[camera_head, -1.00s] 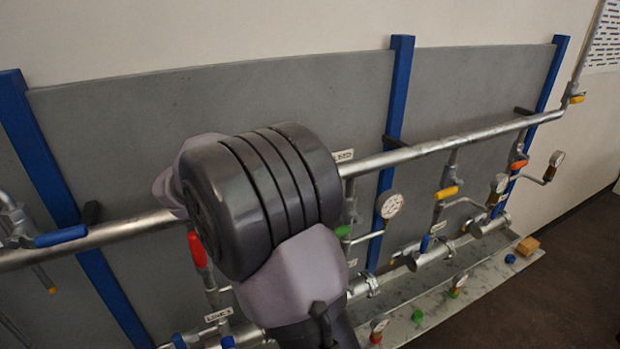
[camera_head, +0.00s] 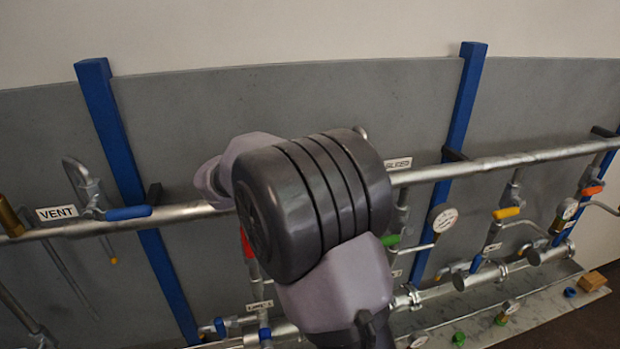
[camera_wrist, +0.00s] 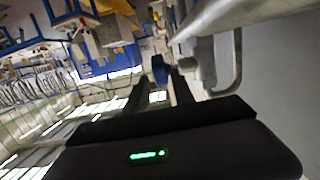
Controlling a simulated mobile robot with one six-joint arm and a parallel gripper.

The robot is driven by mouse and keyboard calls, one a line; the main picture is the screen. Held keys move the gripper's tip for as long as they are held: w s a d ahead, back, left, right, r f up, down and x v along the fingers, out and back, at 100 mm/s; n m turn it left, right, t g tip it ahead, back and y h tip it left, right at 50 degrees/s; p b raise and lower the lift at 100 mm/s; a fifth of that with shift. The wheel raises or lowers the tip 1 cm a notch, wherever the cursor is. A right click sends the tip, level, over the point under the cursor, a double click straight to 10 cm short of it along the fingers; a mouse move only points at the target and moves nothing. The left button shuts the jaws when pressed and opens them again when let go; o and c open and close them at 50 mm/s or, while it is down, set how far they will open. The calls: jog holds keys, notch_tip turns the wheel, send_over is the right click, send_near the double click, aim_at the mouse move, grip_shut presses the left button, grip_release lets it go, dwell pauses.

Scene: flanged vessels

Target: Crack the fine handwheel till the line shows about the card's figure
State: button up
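No handwheel is clearly identifiable and no card's figure is readable in either view. In the head view, a steel pipe (camera_head: 450,168) runs across a grey panel, with a round white gauge (camera_head: 443,217) below it and a second gauge (camera_head: 567,208) further right. My arm covers the middle, and my gripper is hidden there. In the wrist view, my gripper (camera_wrist: 160,88) shows two dark fingers set apart, with nothing visibly held. A small blue part (camera_wrist: 159,69) shows just beyond the fingertips, beside a grey metal fitting (camera_wrist: 205,65); I cannot tell if they touch.
A "VENT" label (camera_head: 57,213) and a blue lever (camera_head: 128,213) are at left. Blue posts (camera_head: 465,100) stand before the wall. A tray (camera_head: 540,300) below bears small knobs and a wooden block (camera_head: 592,282).

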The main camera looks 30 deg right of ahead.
jog(key=p+v, duration=0.3)
jog(key=v, duration=1)
jog(key=shift+a, duration=0.35)
jog(key=shift+r, duration=0.15)
dwell(6.2)
